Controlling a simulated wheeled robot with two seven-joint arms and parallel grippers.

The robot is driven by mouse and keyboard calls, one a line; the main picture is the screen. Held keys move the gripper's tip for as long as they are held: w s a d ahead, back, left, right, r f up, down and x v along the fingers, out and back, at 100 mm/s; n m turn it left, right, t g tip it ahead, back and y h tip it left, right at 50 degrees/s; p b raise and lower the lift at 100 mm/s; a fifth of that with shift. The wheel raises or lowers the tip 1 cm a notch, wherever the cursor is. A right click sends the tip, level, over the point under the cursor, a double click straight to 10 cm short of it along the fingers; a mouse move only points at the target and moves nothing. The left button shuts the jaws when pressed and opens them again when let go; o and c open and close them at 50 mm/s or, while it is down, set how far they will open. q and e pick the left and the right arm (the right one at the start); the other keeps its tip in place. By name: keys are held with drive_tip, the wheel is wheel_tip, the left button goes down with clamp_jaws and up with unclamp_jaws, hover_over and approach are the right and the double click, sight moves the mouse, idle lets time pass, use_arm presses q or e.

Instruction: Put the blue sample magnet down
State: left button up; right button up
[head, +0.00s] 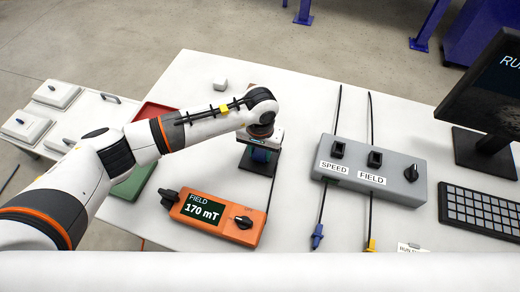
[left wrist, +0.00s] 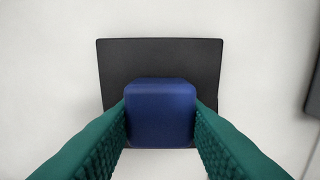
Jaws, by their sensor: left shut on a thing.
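The blue sample magnet (left wrist: 160,112) is a blue block with rounded corners. In the left wrist view it sits between the two green fingers of my left gripper (left wrist: 161,125), which is shut on it. A black square plate (left wrist: 160,58) lies behind and below the magnet on the white table. In the head view my left gripper (head: 260,150) points down over the black plate (head: 255,184), and a bit of blue shows under the wrist. I cannot tell whether the magnet touches the plate. My right gripper is not in view.
An orange field meter (head: 225,232) reading 170 mT lies in front of the plate. A red tray (head: 155,110) and a green tray (head: 135,182) are at the left. A grey SPEED/FIELD box (head: 395,187), cables, a keyboard (head: 480,212) and a monitor (head: 490,95) are at the right.

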sight(260, 151)
use_arm(q)
drive_tip(key=o, duration=1)
drive_tip(key=shift+f, duration=0.1)
drive_tip(key=shift+r+p, duration=0.3)
drive_tip(key=shift+p, duration=0.1)
drive_tip(key=shift+r+b, duration=1.25)
drive_tip(key=shift+r, duration=4.65)
